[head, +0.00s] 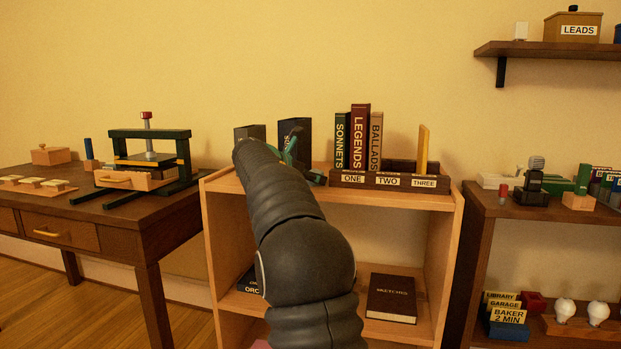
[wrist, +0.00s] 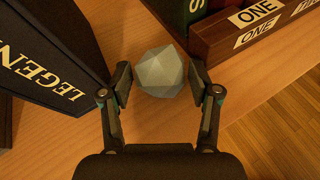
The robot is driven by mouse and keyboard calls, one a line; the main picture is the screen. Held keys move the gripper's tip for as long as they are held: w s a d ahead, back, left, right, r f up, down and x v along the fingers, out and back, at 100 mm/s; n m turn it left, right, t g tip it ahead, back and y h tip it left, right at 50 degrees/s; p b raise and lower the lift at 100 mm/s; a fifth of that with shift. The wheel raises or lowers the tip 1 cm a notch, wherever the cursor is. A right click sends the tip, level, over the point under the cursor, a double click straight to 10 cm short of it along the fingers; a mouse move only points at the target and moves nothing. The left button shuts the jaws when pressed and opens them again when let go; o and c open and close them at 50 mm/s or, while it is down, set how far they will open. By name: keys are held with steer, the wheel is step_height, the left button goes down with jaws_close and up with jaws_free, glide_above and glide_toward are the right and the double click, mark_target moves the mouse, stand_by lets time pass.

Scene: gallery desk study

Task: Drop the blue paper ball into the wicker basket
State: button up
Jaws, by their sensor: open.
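A pale grey, faceted paper ball (wrist: 164,73) rests on the wooden shelf top in the wrist view; it looks grey rather than clearly blue. My gripper (wrist: 160,82) is open, with one finger on each side of the ball. The left finger is close to the ball; I cannot tell whether either finger touches it. In the head view my gripper (head: 298,165) is low over the top of the bookcase, partly hidden by my arm, and the ball is hidden there. No wicker basket shows in either view.
A dark book (wrist: 50,75) stands left of the ball. A labelled wooden rack (wrist: 250,35) with upright books is to its right, also in the head view (head: 388,180). The bookcase's front edge (wrist: 235,125) is near. A desk with a press (head: 148,160) stands left.

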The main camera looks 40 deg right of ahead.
steer(key=p+v, duration=0.1)
steer(key=v, duration=1.1)
